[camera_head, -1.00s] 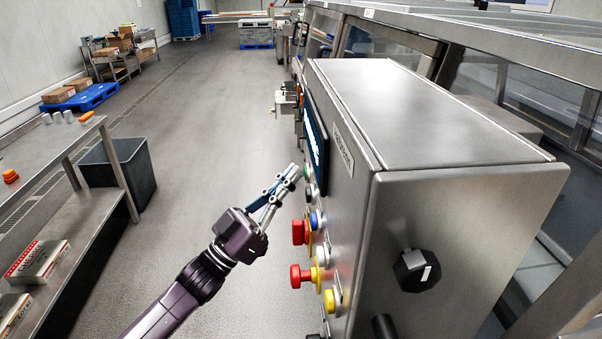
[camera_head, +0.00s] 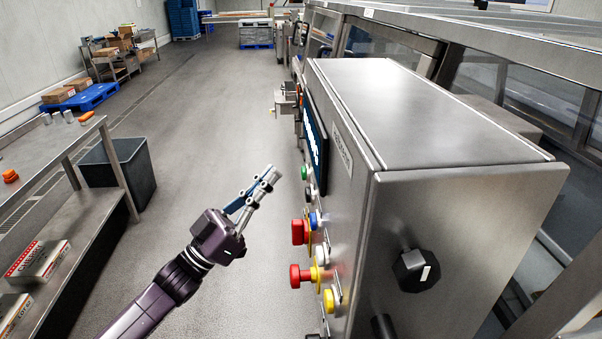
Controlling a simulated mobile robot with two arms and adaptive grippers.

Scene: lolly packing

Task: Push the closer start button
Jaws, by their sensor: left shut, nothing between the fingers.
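The control panel (camera_head: 345,235) is on the left face of a steel cabinet. A green button (camera_head: 304,172) sits near the panel's far end, below the dark screen (camera_head: 315,143). Other controls nearer to me are a blue button (camera_head: 313,219), two red knobs (camera_head: 299,232) (camera_head: 297,276) and a yellow button (camera_head: 328,300). My left gripper (camera_head: 269,175) is shut and empty, pointing up and right, to the left of the green button with a gap between them. My right gripper is not in view.
A steel shelf table (camera_head: 62,165) with boxes stands at the left, with a dark bin (camera_head: 117,172) beside it. A black rotary knob (camera_head: 416,270) is on the cabinet's near face. The floor between table and cabinet is clear.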

